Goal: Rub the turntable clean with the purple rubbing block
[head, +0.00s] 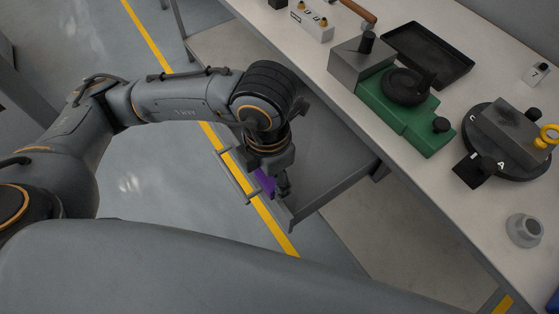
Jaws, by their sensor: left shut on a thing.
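The purple rubbing block (264,181) is mostly hidden by my left gripper (267,184), which is shut on it. The gripper points down at the front end of an open grey drawer (335,188); I cannot tell whether the block touches the drawer floor. The turntable (533,170) appears to be the round black disc with pale letters on the bench at the right. A grey slab with a dark smudge, a black block and a yellow ring-shaped part sit on it. My left gripper is well to the left of it. My right gripper is not in view.
The pale bench (440,190) runs diagonally across the right. On it are a green machine (405,118) with a black knob, a black tray (430,55), a grey ring-shaped part (524,230) and a wooden-handled tool (358,11). The drawer handle (236,182) juts out over the floor.

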